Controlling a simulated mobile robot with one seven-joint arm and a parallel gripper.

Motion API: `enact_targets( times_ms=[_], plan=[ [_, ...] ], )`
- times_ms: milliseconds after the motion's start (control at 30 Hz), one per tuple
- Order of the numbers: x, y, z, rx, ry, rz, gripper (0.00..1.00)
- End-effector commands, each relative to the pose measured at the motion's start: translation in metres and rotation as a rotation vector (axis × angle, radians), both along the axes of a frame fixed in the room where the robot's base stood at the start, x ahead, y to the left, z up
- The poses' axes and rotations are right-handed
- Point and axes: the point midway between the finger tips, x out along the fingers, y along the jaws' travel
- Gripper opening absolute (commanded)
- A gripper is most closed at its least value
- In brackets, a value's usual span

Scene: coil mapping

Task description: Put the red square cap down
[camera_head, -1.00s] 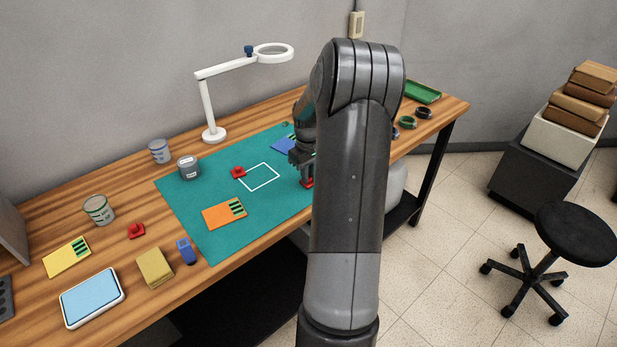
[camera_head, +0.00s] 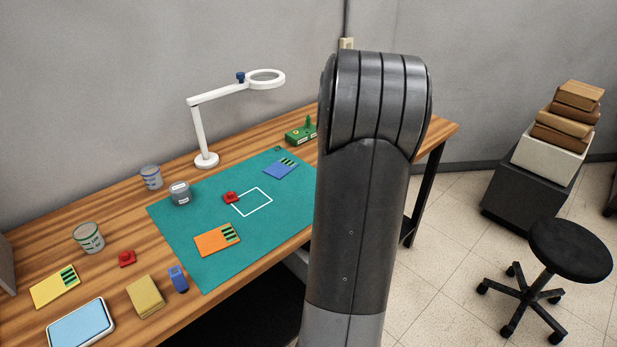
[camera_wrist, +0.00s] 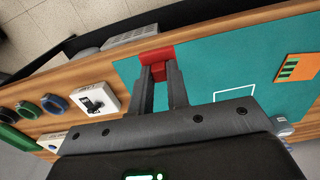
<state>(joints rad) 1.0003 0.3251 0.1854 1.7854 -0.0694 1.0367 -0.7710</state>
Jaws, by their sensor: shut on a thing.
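The red square cap (camera_wrist: 157,57) is between the fingertips of my gripper (camera_wrist: 158,70) in the wrist view, and the jaws are shut on it. It shows over the near corner of the teal mat (camera_wrist: 205,65), beside the bare wood edge. I cannot tell whether it touches the surface. In the head view my arm hides the gripper and this cap. Another red cap (camera_head: 231,197) lies at a corner of the white square outline (camera_head: 252,202) on the mat. A further red piece (camera_head: 127,258) sits on the wood at the left.
Orange (camera_head: 217,239) and blue (camera_head: 281,168) cards lie on the mat, with a grey tin (camera_head: 180,193) near its left edge. A white magnifier lamp (camera_head: 206,159) stands behind. In the wrist view, a white box (camera_wrist: 94,101) and several dark rings (camera_wrist: 53,103) are left of the cap.

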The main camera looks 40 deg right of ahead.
Motion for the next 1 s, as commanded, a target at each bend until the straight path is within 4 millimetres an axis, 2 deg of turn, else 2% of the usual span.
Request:
enact_targets(
  times_ms=[167,400,500,600,767,867,1000],
  plan=[
    [0.041,-0.019,0.005,0.0,0.001,0.016,0.0],
    [0.113,-0.041,0.008,0.0,0.0,0.028,0.0],
    [0.135,-0.048,0.009,0.0,0.001,0.026,0.0],
    [0.151,-0.051,0.008,0.001,-0.001,0.023,0.0],
    [0.165,-0.053,0.006,0.002,-0.001,0.02,0.0],
    [0.177,-0.047,0.0,0.003,0.0,0.021,0.0],
    [0.203,-0.032,-0.019,0.005,0.001,0.023,0.0]
  ],
)
